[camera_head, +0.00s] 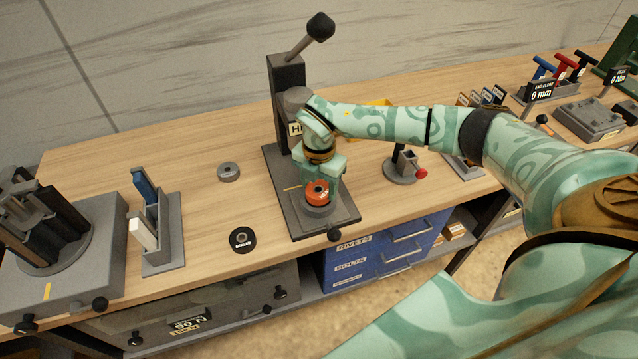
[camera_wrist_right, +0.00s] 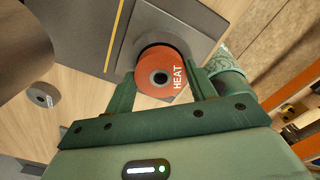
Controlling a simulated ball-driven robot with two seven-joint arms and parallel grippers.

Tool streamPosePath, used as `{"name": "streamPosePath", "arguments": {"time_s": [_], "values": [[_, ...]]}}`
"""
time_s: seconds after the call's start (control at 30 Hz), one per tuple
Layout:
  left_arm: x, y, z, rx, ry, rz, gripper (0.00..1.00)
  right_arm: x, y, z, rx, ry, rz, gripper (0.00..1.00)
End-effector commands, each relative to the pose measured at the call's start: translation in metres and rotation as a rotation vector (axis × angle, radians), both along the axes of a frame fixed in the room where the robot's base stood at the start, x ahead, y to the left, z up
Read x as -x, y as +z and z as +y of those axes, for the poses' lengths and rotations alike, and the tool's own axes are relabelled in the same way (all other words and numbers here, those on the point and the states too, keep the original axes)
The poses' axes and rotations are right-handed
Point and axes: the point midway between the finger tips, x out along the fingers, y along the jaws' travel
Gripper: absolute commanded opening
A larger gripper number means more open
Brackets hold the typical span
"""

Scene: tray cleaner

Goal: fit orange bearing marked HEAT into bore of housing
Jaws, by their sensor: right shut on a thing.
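The orange bearing marked HEAT (camera_head: 317,193) is between the fingers of my right gripper (camera_head: 324,187). In the right wrist view the bearing (camera_wrist_right: 162,72) shows its lettering and dark centre hole, with a finger on each side. My right gripper (camera_wrist_right: 162,88) is shut on it. Directly below the bearing is the grey housing (camera_head: 320,212) on the base of the press. Its bore is hidden by the bearing, so I cannot tell whether the bearing is in the bore or just above it. My left gripper is not in view.
The black press (camera_head: 288,80) with its lever rises behind the housing. A grey ring (camera_head: 229,171) and a black bearing marked SEALED (camera_head: 242,240) lie on the bench to the left. A small stand with a red knob (camera_head: 402,168) is to the right.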

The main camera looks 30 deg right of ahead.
Motion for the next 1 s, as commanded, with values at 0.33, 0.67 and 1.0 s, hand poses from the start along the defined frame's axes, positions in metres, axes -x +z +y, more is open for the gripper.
{"name": "streamPosePath", "arguments": {"time_s": [0.33, 0.67, 1.0], "values": [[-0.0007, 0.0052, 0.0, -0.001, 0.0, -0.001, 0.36, -0.0004, 0.0011, 0.0003, -0.001, 0.001, -0.002, 0.27], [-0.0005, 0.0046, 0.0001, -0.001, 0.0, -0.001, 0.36, -0.0003, 0.0005, 0.0, 0.0, 0.0, -0.001, 0.27], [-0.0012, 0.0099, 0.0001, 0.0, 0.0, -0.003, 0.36, -0.0003, 0.0014, -0.0001, 0.0, 0.0, -0.001, 0.27]]}}
